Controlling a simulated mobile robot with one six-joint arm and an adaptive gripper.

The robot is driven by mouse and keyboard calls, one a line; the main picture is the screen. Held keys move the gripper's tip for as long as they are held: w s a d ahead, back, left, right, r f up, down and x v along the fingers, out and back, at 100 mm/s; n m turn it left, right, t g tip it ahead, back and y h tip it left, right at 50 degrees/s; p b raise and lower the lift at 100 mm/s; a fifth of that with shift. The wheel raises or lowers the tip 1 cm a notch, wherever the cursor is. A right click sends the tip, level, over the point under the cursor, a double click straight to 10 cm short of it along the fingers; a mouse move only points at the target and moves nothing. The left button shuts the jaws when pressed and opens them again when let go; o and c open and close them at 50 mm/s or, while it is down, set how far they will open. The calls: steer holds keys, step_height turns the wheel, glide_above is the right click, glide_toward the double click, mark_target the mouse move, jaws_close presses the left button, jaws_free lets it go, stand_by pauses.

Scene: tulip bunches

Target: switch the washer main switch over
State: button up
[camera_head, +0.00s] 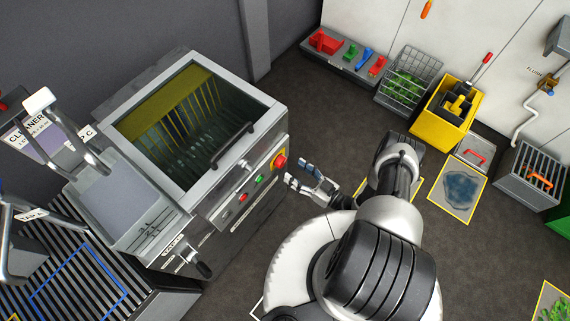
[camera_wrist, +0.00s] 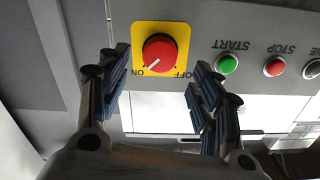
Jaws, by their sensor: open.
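The washer main switch is a red rotary knob (camera_wrist: 159,52) on a yellow plate (camera_wrist: 184,37) in the wrist view, where its labels appear upside down. Its white mark points down-left, toward the ON label. In the head view the red knob (camera_head: 280,161) sits at the right end of the washer's front panel. My gripper (camera_wrist: 163,72) is open and empty, with one blue-padded finger to each side of the knob in the picture. In the head view my gripper (camera_head: 298,175) is just right of the knob, apparently apart from it.
The washer (camera_head: 241,178) has a dark window and a front handle (camera_head: 232,145). A green START button (camera_wrist: 228,64) and red STOP button (camera_wrist: 274,66) sit beside the switch. A wire basket (camera_head: 409,77) and yellow bucket (camera_head: 446,106) stand by the wall. Floor between is clear.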

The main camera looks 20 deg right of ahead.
mark_target(284, 163)
steer(key=b+x, duration=0.1)
steer(key=x, duration=0.5)
steer(key=shift+s, duration=0.1)
steer(key=shift+c, duration=0.6)
steer(key=c, duration=0.9)
